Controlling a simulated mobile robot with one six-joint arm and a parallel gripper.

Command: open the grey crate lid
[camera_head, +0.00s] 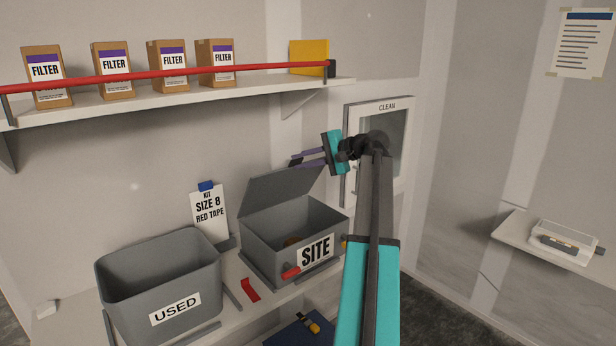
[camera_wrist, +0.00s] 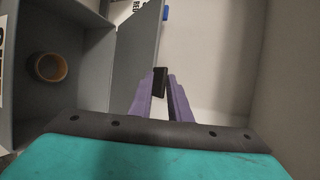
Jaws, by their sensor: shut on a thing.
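The grey crate marked SITE (camera_head: 268,252) stands on the lower shelf, and its lid (camera_head: 275,190) is raised and leans up and back from the rear edge. My gripper (camera_head: 297,160) is at the lid's upper right edge. In the wrist view its purple fingers (camera_wrist: 161,84) are shut on a small black tab at the edge of the grey lid (camera_wrist: 137,50). The crate's inside (camera_wrist: 70,90) is exposed and holds a round tan ring-like thing (camera_wrist: 48,68).
An open grey bin marked USED (camera_head: 160,280) stands left of the crate. A kit card (camera_head: 208,215) stands behind, between them. A shelf with filter boxes (camera_head: 170,65) and a red rail (camera_head: 150,74) runs above. A framed CLEAN hatch (camera_head: 402,103) is behind my arm.

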